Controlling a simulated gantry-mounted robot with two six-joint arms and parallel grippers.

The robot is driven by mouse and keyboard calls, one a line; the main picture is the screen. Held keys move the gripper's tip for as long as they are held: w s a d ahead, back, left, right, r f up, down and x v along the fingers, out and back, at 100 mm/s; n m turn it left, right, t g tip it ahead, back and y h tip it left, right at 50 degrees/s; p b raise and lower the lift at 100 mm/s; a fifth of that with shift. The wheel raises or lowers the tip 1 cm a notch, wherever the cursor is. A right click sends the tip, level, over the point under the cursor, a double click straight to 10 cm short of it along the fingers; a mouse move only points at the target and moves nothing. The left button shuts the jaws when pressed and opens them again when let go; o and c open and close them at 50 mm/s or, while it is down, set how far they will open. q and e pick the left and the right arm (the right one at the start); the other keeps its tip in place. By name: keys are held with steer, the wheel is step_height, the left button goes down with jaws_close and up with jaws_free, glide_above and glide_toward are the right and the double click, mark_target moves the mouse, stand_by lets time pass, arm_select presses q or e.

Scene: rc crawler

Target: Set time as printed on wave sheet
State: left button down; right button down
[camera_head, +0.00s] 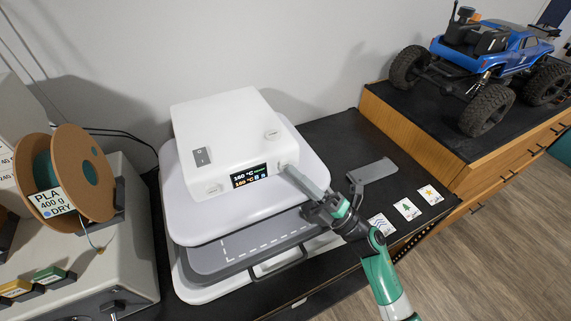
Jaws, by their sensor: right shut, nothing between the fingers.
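The white heat press (225,125) stands on the black bench with its grey lower plate (205,262) showing under the raised lid. Its small dark display (249,176) has a white line reading about 160 °C and an orange line below it; the smaller characters are too small to read surely. The wave sheet (381,224) is a white card with blue wavy lines, right of the press; any printed time on it is not legible. My right gripper (291,172) is shut and empty, its tips at the right end of the front panel by the display. They partly hide what is there. My left gripper is out of view.
A tree card (407,209) and a star card (431,194) lie beyond the wave sheet. A grey bracket-like part (372,170) lies behind my right arm. A filament spool (70,180) stands at left. A blue RC crawler (490,55) sits on the wooden cabinet at right.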

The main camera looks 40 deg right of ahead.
steer(key=shift+w+d+f, duration=0.2)
steer(key=shift+w+f, duration=0.05)
steer(key=shift+f, duration=0.05)
stand_by(1.4)
steer(key=shift+s+a+r+p, duration=0.15)
steer(key=shift+r+p, duration=0.15)
steer(key=shift+r, duration=0.3)
steer(key=shift+s+a+r+p, duration=0.1)
steer(key=shift+s+r+p, duration=0.1)
steer(key=shift+s+p, duration=0.15)
steer(key=s, duration=0.2)
steer(key=s+a+p, duration=0.1)
steer(key=s, duration=0.1)
steer(key=shift+a+f, duration=0.2)
steer(key=shift+a, duration=0.1)
stand_by(0.5)
